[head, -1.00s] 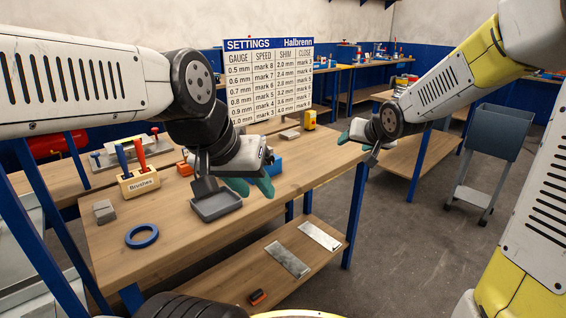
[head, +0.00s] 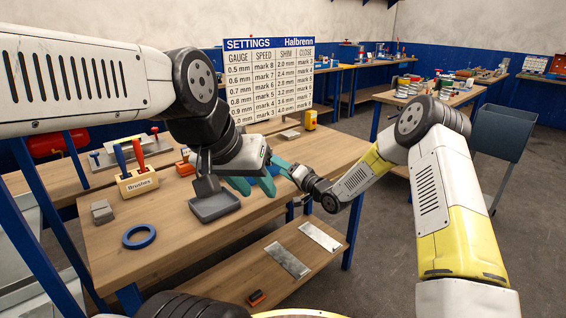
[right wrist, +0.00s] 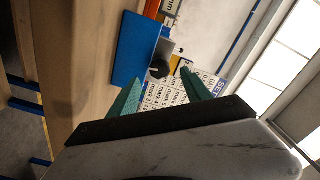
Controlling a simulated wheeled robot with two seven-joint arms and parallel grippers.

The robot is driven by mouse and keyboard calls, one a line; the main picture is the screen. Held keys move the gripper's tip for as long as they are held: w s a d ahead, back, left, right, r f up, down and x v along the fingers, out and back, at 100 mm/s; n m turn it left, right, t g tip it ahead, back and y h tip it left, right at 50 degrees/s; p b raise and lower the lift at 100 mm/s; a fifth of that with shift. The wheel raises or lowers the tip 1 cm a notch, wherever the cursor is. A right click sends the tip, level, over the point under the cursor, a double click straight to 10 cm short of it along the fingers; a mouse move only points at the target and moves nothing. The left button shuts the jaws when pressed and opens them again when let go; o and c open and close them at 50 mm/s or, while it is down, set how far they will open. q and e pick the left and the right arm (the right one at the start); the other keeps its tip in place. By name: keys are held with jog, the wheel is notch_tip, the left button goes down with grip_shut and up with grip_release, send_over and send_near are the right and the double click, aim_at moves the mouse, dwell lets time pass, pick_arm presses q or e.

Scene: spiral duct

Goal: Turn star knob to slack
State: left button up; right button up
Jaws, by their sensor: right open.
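A dark round knob (right wrist: 159,70), likely the star knob, sits on a grey metal part beside a blue plate (right wrist: 132,50) in the right wrist view. Its lobes are too small to make out. In the head view the grippers hide it; only some blue shows behind them. My right gripper (right wrist: 158,98) is open, its teal fingers apart, with the knob ahead between the fingertip directions and not touched. In the head view my right gripper (head: 281,167) is close beside my left gripper (head: 252,187), whose teal fingers appear spread above the bench.
A blue ring (head: 130,243), grey block (head: 102,212) and Brushes holder (head: 139,189) lie left. A settings board (head: 268,85) stands behind. The bench's front right is clear.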

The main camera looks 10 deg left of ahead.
jog(key=x, duration=0.5)
grip_shut()
